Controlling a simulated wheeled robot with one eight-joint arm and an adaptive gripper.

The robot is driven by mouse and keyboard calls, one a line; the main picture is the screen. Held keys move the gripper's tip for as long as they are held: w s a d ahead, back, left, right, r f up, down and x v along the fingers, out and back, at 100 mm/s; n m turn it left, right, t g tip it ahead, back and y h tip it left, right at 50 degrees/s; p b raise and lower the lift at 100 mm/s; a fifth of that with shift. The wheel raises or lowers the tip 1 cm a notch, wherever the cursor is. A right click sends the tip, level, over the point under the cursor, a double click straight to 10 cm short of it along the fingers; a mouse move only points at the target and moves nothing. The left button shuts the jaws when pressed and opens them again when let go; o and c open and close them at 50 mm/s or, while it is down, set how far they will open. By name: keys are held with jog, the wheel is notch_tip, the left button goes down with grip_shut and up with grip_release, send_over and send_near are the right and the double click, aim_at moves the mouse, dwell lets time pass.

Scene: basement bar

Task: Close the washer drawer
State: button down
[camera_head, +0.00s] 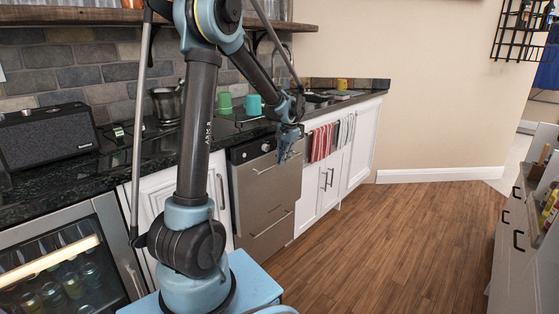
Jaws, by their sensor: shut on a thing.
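The washer (240,154) is a stainless steel unit under the dark counter, with a control strip at the top and two stacked drawer fronts. The upper drawer front (258,192) has a bar handle (264,170) near its top. The lower drawer front (270,238) has its own bar handle. My gripper (284,160) is at the right part of the upper handle, shut on it. The fingers and arm cover part of the handle and the control strip.
A speaker (48,136), green mug (224,103) and teal mug (253,105) stand on the counter (140,150). A glass-door cooler (70,265) is at left. Striped towels (322,142) hang on white cabinets to the right. Wooden floor (400,240) is open before the washer; drawers (512,245) stand far right.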

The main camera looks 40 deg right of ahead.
jog(key=shift+w+a, duration=0.1)
jog(key=shift+w, duration=0.05)
jog(key=c, duration=1.7)
grip_release()
jog(key=r, duration=0.4)
jog(key=s+r, duration=0.1)
jog(key=r, duration=0.2)
jog(key=s+r, duration=0.1)
jog(key=r, duration=0.3)
jog(key=shift+s+d+r, duration=0.1)
jog(key=shift+d+r, duration=0.1)
jog(key=shift+r, duration=0.15)
